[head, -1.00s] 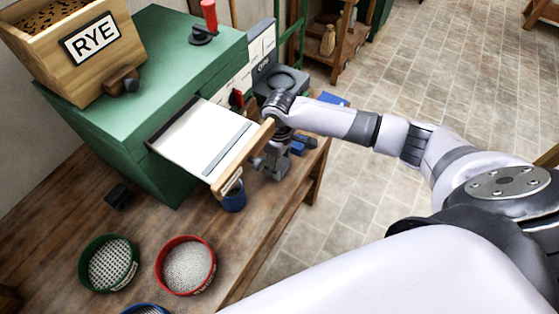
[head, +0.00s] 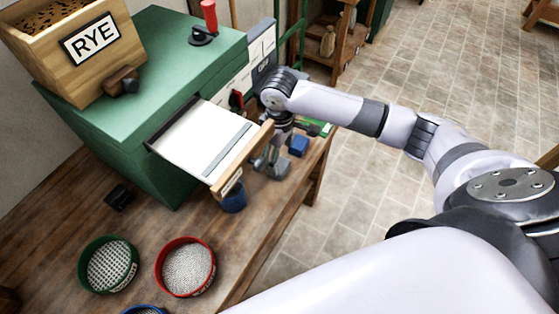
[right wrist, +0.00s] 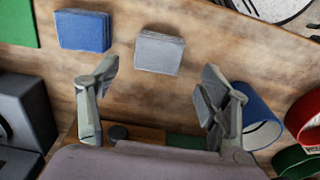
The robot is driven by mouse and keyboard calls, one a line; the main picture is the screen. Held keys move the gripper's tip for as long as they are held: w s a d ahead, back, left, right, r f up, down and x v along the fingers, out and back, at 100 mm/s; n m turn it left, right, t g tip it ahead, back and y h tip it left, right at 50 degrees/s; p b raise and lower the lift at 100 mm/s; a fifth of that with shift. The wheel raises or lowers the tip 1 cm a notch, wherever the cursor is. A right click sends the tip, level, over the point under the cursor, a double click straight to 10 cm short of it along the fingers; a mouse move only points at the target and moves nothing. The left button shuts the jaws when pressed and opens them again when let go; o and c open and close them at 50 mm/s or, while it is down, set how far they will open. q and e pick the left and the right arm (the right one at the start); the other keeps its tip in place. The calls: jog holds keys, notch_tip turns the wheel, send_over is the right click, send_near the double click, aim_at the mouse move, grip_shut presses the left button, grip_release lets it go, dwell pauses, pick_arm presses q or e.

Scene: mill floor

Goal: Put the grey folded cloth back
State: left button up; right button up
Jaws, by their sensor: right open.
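The grey folded cloth (right wrist: 159,52) lies on the wooden bench in the right wrist view, beside the blue folded cloth (right wrist: 84,30). My right gripper (right wrist: 155,90) is open and empty, its two fingers spread apart on the near side of the grey cloth. In the head view the right gripper (head: 271,166) is low over the bench by the open drawer's front, and I cannot make out the grey cloth clearly there. The blue cloth (head: 299,146) shows just right of the gripper. My left gripper is not in view.
A green cabinet has its drawer (head: 205,145) pulled out close to my right gripper. A blue cup (head: 234,198) stands below the drawer front. Red (head: 186,266) and green (head: 108,263) sieves sit further left.

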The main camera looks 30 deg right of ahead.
aim_at(279, 166)
notch_tip(279, 166, up, 7)
dwell(0.3)
jog(key=shift+c, duration=0.5)
dwell(0.6)
